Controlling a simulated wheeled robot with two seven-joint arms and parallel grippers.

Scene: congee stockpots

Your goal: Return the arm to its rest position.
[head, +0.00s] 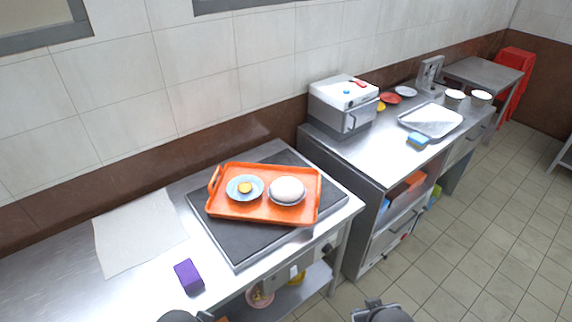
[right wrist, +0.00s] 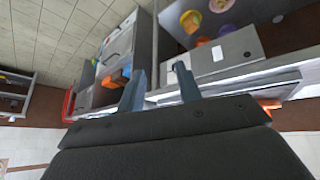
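My right gripper (right wrist: 158,82) shows in the right wrist view with its two grey fingers apart and nothing between them. In the head view, a dark part of my right arm (head: 382,312) shows at the bottom edge, in front of the counters and over the floor. A small dark part of my left arm (head: 182,316) shows at the bottom edge near the front of the left counter. The fingers of my left gripper are outside the picture.
An orange tray (head: 225,211) with a plate (head: 233,192) and a bowl (head: 288,191) sits on a dark slab (head: 240,245). A purple block (head: 188,276) lies near the counter's front. A metal tray (head: 432,119) and blue sponge (head: 418,138) are on the right counter. The tiled floor (head: 475,240) is clear.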

